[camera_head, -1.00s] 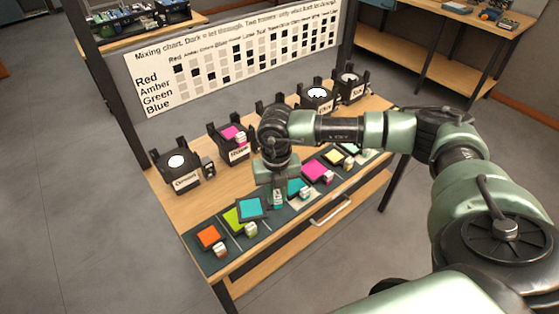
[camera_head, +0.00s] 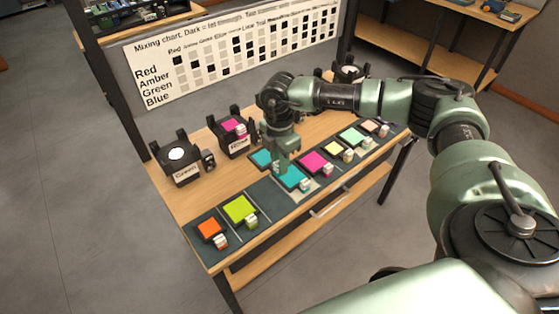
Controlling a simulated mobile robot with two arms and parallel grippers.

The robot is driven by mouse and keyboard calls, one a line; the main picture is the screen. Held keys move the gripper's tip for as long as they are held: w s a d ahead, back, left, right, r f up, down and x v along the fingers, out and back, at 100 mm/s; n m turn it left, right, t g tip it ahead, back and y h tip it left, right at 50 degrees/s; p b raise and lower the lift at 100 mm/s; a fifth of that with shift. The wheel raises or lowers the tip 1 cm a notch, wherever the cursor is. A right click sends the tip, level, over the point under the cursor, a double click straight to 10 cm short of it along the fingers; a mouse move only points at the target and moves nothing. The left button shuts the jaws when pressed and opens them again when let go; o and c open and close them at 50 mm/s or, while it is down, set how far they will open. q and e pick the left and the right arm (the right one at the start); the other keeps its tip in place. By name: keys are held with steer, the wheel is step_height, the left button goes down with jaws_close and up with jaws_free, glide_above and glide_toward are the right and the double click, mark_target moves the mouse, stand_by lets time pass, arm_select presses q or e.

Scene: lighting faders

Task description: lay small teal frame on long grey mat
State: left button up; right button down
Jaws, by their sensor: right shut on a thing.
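A teal frame (camera_head: 261,158) is held by my right gripper (camera_head: 282,167), which is shut on its handle end. This frame is raised, over the wooden table behind the mat. The long dark grey mat (camera_head: 266,201) runs along the table's front edge, with a bare section left of centre. A second teal frame (camera_head: 292,177) lies on the mat, just below and right of my gripper. I cannot tell clearly which teal frame is smaller. My left gripper is not in view.
Orange (camera_head: 209,229), lime (camera_head: 240,210), magenta (camera_head: 315,162), yellow (camera_head: 333,148) and mint (camera_head: 354,136) frames lie along the mat. Black lamp stands (camera_head: 181,163) line the table's back, some hidden by my arm. A mixing chart (camera_head: 230,60) stands behind.

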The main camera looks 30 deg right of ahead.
steer(key=shift+f+b, duration=4.85)
steer(key=shift+f, duration=2.65)
steer(key=shift+f+b, duration=0.75)
steer(key=shift+f, duration=0.5)
steer(key=c, duration=1.2)
jaws_free()
steer(key=shift+o, duration=0.2)
steer(key=shift+r, duration=0.1)
